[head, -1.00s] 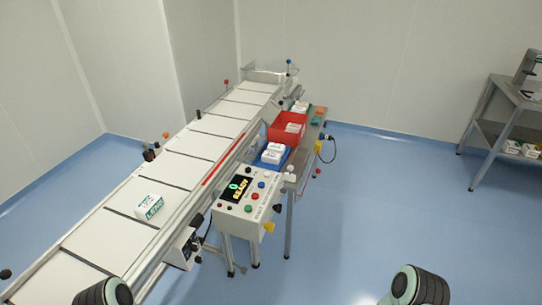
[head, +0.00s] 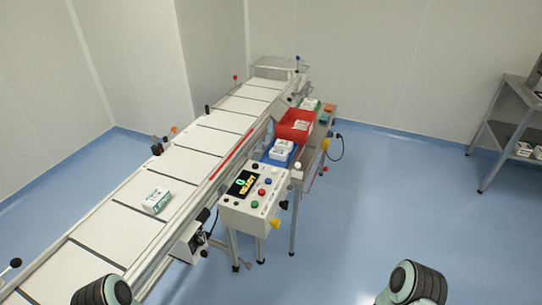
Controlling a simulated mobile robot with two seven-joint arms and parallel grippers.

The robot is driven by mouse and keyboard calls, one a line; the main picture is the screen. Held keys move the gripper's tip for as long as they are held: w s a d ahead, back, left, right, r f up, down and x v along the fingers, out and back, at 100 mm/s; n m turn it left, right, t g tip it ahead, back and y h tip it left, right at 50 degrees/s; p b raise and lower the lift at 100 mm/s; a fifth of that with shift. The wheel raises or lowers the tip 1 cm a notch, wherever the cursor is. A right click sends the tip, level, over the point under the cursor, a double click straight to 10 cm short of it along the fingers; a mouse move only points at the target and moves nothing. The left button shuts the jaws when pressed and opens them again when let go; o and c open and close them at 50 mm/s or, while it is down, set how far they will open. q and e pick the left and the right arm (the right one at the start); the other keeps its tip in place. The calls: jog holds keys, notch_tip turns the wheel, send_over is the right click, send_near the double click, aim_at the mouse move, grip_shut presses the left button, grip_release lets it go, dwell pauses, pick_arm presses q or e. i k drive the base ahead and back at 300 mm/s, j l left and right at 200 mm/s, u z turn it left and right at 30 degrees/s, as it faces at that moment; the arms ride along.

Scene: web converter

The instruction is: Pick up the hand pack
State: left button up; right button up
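A white box with green lettering (head: 157,200) lies on the near part of the white conveyor belt (head: 190,165). It is the only pack on the belt, and I cannot tell for sure that it is the hand pack. Only dark rounded parts of my two arms show at the bottom edge. Neither gripper is in view.
A control box (head: 252,200) with a lit display and coloured buttons stands at the conveyor's right side. A grey shelf (head: 512,135) with boxes is at the far right. Blue floor (head: 390,215) between them is clear.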

aim_at(276, 154)
jog(key=l+u, duration=0.1)
jog(key=u, duration=0.35)
jog(key=i+l+u, duration=0.1)
jog(key=u, duration=0.3)
jog(key=l+u, duration=0.2)
jog(key=u, duration=0.25)
jog(key=l+u, duration=0.35)
jog(key=l, duration=0.15)
jog(key=k+l+u, duration=0.1)
jog(key=l+u, duration=0.25)
jog(key=l, duration=0.15)
jog(key=k+l+u, duration=0.1)
jog(key=l, duration=0.25)
jog(key=k+l+u, duration=0.1)
jog(key=l, duration=0.25)
jog(key=k+l+u, duration=0.1)
jog(key=l, duration=0.25)
jog(key=k+l, duration=0.15)
jog(key=l, duration=0.2)
jog(key=k+l, duration=0.15)
jog(key=l, duration=0.15)
jog(key=k+l+u, duration=0.1)
jog(key=l, duration=0.25)
